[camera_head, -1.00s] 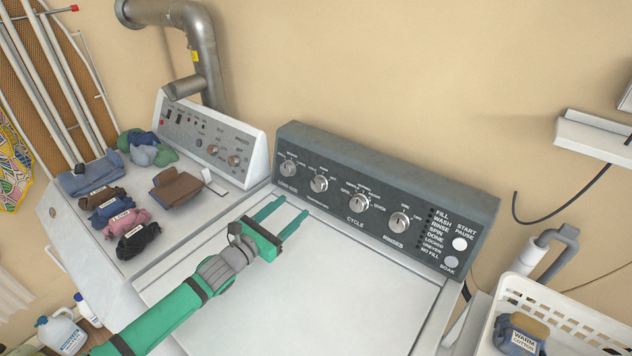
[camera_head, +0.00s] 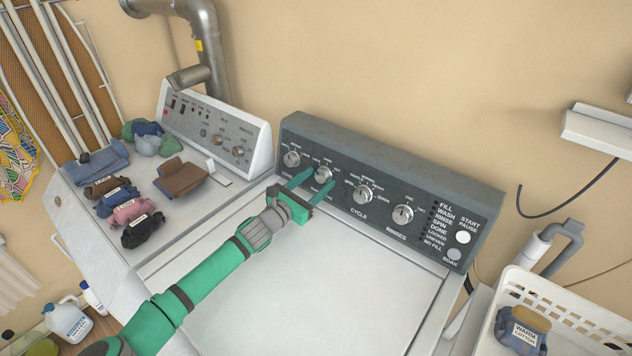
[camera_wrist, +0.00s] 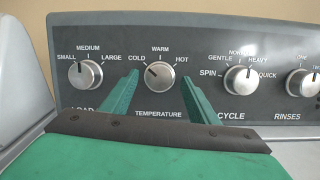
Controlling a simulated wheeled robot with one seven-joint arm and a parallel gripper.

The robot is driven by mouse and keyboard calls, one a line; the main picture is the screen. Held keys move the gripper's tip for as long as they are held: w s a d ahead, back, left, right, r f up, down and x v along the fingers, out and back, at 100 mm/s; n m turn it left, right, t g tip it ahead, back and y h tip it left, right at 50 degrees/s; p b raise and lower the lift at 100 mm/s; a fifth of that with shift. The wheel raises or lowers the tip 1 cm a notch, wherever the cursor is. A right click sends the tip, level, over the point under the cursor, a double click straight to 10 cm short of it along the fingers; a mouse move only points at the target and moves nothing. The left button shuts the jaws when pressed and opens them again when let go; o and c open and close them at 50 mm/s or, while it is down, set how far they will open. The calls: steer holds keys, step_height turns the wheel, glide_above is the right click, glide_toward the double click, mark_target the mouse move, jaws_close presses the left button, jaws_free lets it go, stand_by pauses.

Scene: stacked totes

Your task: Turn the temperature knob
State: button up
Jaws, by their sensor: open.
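The temperature knob (camera_wrist: 160,75) is a round silver dial on the dark washer panel, second from the left, with COLD, WARM and HOT marked around it. Its pointer line aims up-left, toward COLD. It also shows in the head view (camera_head: 323,173). My green gripper (camera_head: 318,183) is open in front of it. In the wrist view the fingertips of my gripper (camera_wrist: 159,77) stand on either side of the knob in the picture, with gaps on both sides. Whether the fingers reach around the knob in depth, I cannot tell.
The load knob (camera_wrist: 85,74) is to the left, the cycle knob (camera_wrist: 241,80) and rinses knob (camera_head: 403,214) to the right. The washer lid (camera_head: 330,280) below is clear. A dryer (camera_head: 225,130) with folded clothes stands at left, a white basket (camera_head: 575,325) at right.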

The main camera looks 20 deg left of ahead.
steer(key=shift+a, duration=0.1)
steer(key=c, duration=1)
steer(key=shift+c, duration=0.2)
steer(key=shift+m, duration=0.3)
steer(key=m, duration=0.1)
steer(key=m+h, duration=0.1)
steer(key=m, duration=0.3)
steer(key=shift+a+r+g+h, duration=0.1)
steer(key=shift+a+g+h, duration=0.15)
steer(key=shift+g+h, duration=0.15)
steer(key=shift+w+a+m+g+h, duration=0.1)
steer(key=shift+m+g+h, duration=0.2)
steer(key=shift+m, duration=1.25)
steer(key=shift+w+m+g+h, duration=0.15)
steer(key=shift+m+g, duration=0.25)
steer(key=shift+m, duration=1.15)
steer(key=shift+s, duration=0.1)
steer(key=o, duration=1)
